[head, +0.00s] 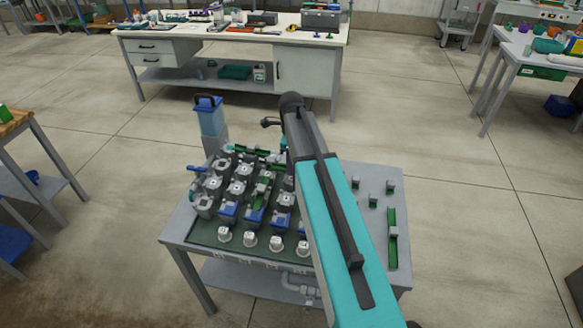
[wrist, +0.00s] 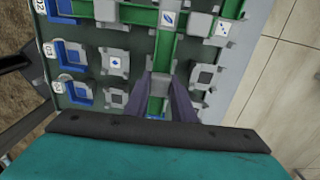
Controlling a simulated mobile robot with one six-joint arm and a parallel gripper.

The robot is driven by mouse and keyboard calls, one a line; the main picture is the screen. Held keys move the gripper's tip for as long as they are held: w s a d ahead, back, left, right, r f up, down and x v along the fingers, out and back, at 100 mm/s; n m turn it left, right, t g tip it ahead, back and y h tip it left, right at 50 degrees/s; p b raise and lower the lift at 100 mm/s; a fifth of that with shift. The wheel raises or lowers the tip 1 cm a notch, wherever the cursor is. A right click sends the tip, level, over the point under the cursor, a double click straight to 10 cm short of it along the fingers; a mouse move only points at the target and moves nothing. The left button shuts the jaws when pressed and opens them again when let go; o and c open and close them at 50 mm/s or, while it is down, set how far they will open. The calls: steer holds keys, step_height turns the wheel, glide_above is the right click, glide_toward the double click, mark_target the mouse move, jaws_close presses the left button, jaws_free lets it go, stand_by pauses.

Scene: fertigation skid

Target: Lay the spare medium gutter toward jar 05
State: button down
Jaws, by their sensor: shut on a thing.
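My gripper (wrist: 161,88) is shut on a green gutter (wrist: 157,103), at a grey block on it between the fingertips. The gutter runs up the wrist view among grey jar units with square tops (wrist: 116,63). Another green gutter (wrist: 130,14) crosses near the top edge; I cannot tell whether the two touch. In the head view my arm hides the held gutter and most of the gripper. The jars (head: 240,188) stand in rows on the bench, some with blue fronts. I cannot make out which is jar 05.
The grey bench (head: 180,228) carries several white round knobs (head: 276,243) in front of the jars. On its right are small grey posts (head: 373,201) and a long green gutter (head: 392,250). A blue-topped container (head: 210,118) stands behind left. Open floor surrounds the bench.

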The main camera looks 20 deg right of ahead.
steer(key=shift+f+p, duration=0.3)
steer(key=shift+f, duration=0.7)
steer(key=shift+f, duration=0.6)
steer(key=c, duration=1.5)
jaws_free()
steer(key=shift+r, duration=0.15)
steer(key=shift+r, duration=0.55)
steer(key=shift+r+b, duration=1.65)
steer(key=shift+r, duration=4.25)
